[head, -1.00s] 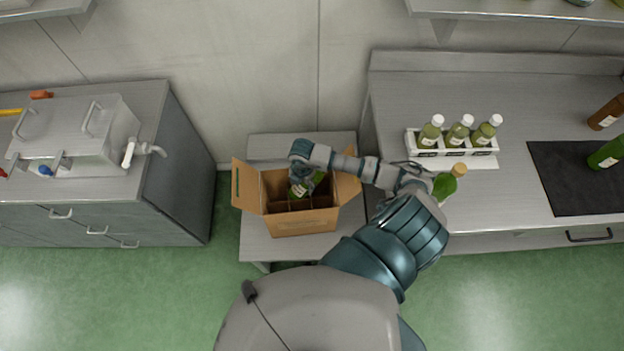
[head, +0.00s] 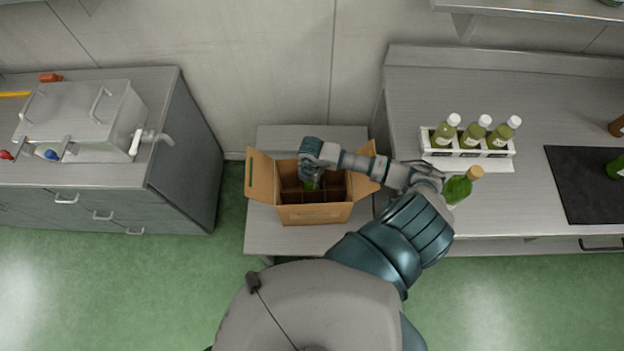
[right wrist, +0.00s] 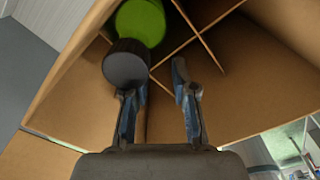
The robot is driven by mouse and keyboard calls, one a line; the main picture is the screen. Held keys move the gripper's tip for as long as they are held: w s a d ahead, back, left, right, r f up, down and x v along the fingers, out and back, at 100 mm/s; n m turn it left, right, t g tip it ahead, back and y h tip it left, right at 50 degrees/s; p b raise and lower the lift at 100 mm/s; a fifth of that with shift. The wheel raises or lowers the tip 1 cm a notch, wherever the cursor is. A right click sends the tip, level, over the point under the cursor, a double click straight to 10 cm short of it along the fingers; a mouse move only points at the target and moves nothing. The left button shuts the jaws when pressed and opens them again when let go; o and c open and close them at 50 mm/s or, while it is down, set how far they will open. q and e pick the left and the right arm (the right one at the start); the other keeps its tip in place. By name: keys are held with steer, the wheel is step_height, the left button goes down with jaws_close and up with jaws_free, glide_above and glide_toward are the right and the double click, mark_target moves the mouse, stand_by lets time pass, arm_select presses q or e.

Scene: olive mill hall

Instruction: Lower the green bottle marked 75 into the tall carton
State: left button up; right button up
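The tall carton (head: 315,214) stands open on a low grey table, with its flaps spread and dividers inside. A green bottle (head: 309,185) is inside it, mostly hidden under my right gripper (head: 308,172). In the right wrist view, the bottle (right wrist: 143,20) has a dark cap (right wrist: 126,64) and is beside the carton's dividers; no number can be read. My right gripper (right wrist: 156,80) has its two fingers apart with nothing between them. Its left finger overlaps the cap's edge in the picture; I cannot tell whether they touch. My left gripper is not in view.
A white rack (head: 468,160) with several white-capped bottles stands on the right counter. A green bottle with a tan cap (head: 460,187) stands close to my right forearm. A dark mat (head: 580,190) lies further right. A metal tank (head: 80,120) sits on the left cabinet.

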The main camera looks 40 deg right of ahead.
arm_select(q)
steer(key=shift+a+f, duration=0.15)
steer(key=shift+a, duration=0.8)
arm_select(e)
step_height(320, 180, up, 12)
steer(key=a, duration=0.2)
steer(key=shift+w+r, duration=0.15)
steer(key=shift+r, duration=0.05)
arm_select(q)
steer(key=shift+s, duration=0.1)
arm_select(e)
steer(key=shift+d, duration=0.1)
